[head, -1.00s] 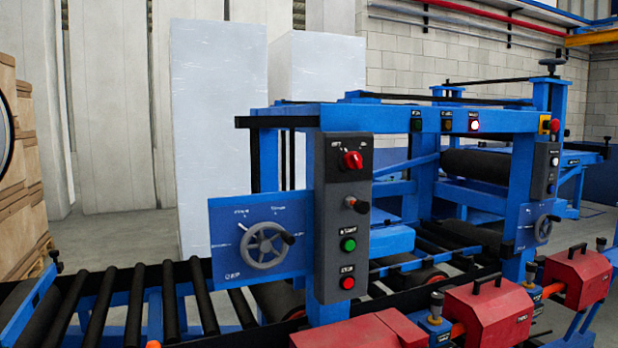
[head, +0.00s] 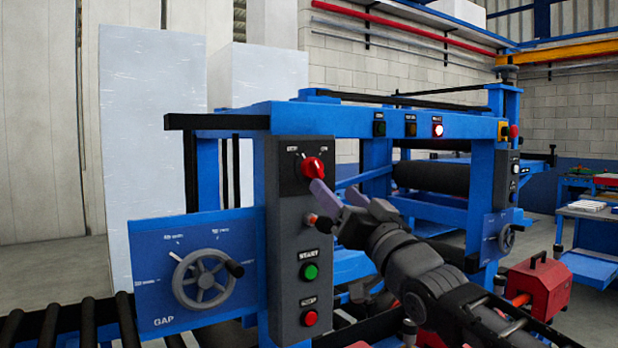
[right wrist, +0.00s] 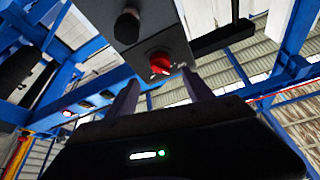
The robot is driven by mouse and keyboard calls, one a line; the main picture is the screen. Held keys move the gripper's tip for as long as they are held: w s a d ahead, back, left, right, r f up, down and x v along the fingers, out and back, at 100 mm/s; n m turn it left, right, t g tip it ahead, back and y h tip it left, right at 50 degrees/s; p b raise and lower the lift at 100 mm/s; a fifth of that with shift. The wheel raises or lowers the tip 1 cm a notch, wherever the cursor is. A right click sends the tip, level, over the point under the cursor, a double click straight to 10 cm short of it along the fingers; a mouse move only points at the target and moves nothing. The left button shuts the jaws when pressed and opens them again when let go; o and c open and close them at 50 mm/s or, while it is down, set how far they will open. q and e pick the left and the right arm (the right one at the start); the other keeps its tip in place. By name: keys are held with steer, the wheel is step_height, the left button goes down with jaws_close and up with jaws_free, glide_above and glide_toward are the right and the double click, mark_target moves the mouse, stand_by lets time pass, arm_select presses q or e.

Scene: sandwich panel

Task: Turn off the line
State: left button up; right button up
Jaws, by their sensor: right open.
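The grey control panel (head: 288,240) stands on a blue post. At its top is a red rotary knob (head: 313,168) with small labels too blurred to read surely. Below are a black knob partly hidden by my gripper, a green START button (head: 310,271) and a red button (head: 310,318). My right gripper (head: 338,196) is open and empty, its fingers just below and right of the red knob. In the right wrist view, the red knob (right wrist: 160,63) lies ahead between the two fingers (right wrist: 160,92), apparently not gripped. My left gripper is not in view.
A blue plate with a handwheel (head: 204,278) stands left of the panel. Three indicator lamps sit on the crossbeam; the right one (head: 437,130) glows. A second post with buttons (head: 505,180) and a red box (head: 540,285) are at the right. Rollers (head: 50,325) lie lower left.

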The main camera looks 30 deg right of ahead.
mark_target(316, 172)
steer(key=shift+w, duration=0.2)
steer(key=p+x, duration=0.2)
steer(key=x, duration=0.5)
steer(key=shift+w, duration=0.4)
steer(key=shift+c, duration=0.4)
